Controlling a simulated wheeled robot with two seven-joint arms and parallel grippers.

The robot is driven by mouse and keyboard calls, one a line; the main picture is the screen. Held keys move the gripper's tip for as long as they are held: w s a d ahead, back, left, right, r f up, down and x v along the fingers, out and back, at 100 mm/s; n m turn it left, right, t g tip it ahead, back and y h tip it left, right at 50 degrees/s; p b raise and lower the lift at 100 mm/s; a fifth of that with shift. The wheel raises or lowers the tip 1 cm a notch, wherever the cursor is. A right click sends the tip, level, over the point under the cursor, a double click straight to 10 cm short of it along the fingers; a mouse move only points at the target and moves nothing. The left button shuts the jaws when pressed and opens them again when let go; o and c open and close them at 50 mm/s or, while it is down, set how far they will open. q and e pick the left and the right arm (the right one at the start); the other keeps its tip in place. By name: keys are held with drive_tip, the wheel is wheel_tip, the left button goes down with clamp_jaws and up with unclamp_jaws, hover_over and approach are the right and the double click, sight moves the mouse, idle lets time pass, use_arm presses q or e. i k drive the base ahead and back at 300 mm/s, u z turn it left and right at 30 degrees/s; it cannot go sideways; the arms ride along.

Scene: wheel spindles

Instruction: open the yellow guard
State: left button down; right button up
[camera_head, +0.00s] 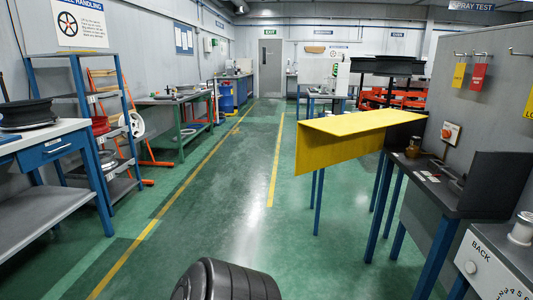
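The yellow guard (350,130) is right of the middle. It is a bent sheet with a flat top and a front face hanging down. It juts out to the left from a dark bench (437,183) with blue legs, by the grey panel on the right. Its right end meets a dark part of the bench unit; I cannot make out a hinge or handle. Neither of my grippers is in view.
A red button box (450,133) is on the grey panel (490,110), under hanging tags. A white box marked BACK (490,268) is at the lower right. A blue workbench (50,150) and shelf rack (118,170) stand left. The green floor (235,190) between is clear.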

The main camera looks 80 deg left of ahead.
sight(323, 142)
drive_tip(key=k, duration=0.3)
drive_tip(key=u, duration=1.05)
drive_tip(key=i, duration=0.4)
